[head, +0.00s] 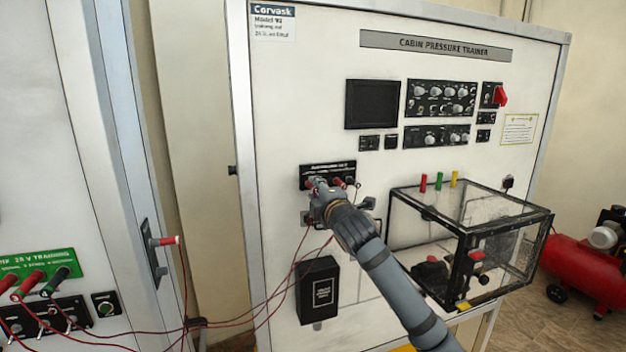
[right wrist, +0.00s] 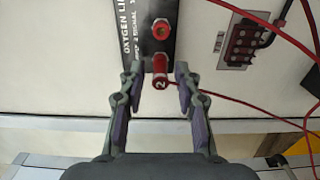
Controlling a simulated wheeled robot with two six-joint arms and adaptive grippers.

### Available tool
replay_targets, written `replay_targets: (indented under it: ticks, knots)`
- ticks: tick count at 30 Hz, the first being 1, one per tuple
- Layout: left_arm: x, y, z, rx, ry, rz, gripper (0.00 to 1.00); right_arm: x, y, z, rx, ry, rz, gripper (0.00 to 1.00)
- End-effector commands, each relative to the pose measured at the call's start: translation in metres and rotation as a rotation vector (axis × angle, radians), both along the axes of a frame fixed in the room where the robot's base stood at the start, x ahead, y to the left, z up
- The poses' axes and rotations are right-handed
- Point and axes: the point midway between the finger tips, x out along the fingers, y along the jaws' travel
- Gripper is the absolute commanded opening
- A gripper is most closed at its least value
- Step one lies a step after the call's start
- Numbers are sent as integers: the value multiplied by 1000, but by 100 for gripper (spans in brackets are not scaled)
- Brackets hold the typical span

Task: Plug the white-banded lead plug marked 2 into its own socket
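The red lead plug marked 2 (right wrist: 160,73) shows in the right wrist view, its numbered end toward me. Its far end is at the black oxygen panel (right wrist: 136,40); how deep it sits in a socket I cannot tell. A red socket (right wrist: 161,30) with nothing in it is just above the plug in that view. My right gripper (right wrist: 161,88) is open, one finger on each side of the plug, with a gap on both sides. In the head view my right gripper (head: 318,187) is at the panel (head: 327,170) and hides part of it. My left gripper is not in view.
Thin red leads (head: 288,270) hang below the panel and run left. A black box (head: 318,290) is below the panel, and a clear case (head: 470,240) stands right of my arm. A left cabinet has red plugs (head: 30,284). A terminal block (right wrist: 242,45) is beside the panel.

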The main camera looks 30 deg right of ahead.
Motion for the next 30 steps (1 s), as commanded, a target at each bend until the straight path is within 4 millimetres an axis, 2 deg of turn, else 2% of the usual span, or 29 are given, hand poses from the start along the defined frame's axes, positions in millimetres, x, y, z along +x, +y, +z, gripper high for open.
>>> replay_targets:
  ticks: [30]
  knots:
    - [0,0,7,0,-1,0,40,1,0,0,0,0,0,33]
